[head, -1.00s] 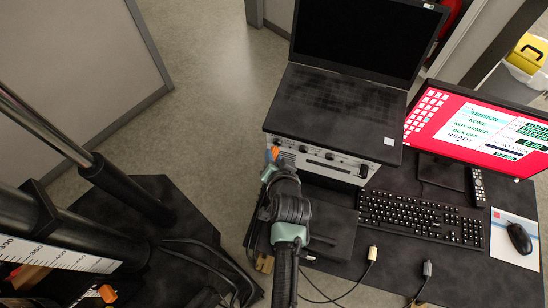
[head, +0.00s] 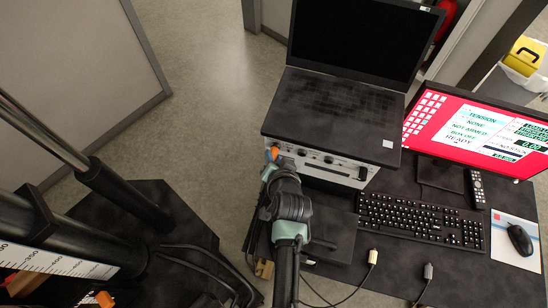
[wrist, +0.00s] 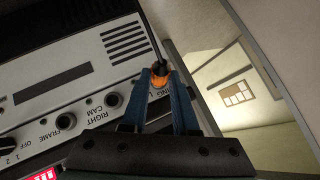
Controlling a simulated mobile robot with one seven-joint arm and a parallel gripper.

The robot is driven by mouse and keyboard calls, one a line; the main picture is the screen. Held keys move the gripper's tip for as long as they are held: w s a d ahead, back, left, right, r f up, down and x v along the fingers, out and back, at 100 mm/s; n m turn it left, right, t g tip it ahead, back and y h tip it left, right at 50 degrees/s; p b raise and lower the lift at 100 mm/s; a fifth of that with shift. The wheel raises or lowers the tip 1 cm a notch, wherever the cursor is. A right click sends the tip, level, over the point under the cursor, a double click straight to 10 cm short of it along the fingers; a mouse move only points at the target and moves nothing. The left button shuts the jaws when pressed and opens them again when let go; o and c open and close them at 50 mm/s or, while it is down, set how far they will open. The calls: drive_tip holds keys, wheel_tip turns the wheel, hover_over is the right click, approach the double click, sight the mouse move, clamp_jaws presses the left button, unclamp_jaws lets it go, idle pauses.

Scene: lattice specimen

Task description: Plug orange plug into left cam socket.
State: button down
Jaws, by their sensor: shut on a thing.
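The orange plug (wrist: 160,78) is between the fingertips of my gripper (wrist: 162,82) in the wrist view, at the left end of the white box's front panel (head: 318,161). My gripper is shut on it. A thin dark piece runs up from the plug. In the head view the plug (head: 272,154) shows as a small orange spot at my gripper (head: 270,166). A round socket (wrist: 113,99) by the "RIGHT CAM" label is clear of my fingers. The left cam socket is not clearly seen; my fingers cover that area. I cannot tell whether the plug touches the panel.
An open laptop (head: 335,110) sits on the white box. A keyboard (head: 420,217), a mouse (head: 520,239) and a red-screened monitor (head: 475,130) are to the right. Two cable ends (head: 372,257) lie near the front. Open floor (head: 215,100) is left of the box.

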drive_tip(key=shift+w+d+r, duration=0.1)
drive_tip(key=shift+r, duration=0.05)
drive_tip(key=c, duration=1)
unclamp_jaws()
drive_tip(key=o, duration=0.4)
drive_tip(key=shift+w, duration=0.15)
drive_tip(key=o, duration=0.5)
drive_tip(key=shift+p+v, duration=1.05)
drive_tip(key=shift+v, duration=0.1)
drive_tip(key=p+v, duration=0.2)
drive_tip(key=shift+s+r, duration=0.1)
drive_tip(key=shift+s, duration=0.35)
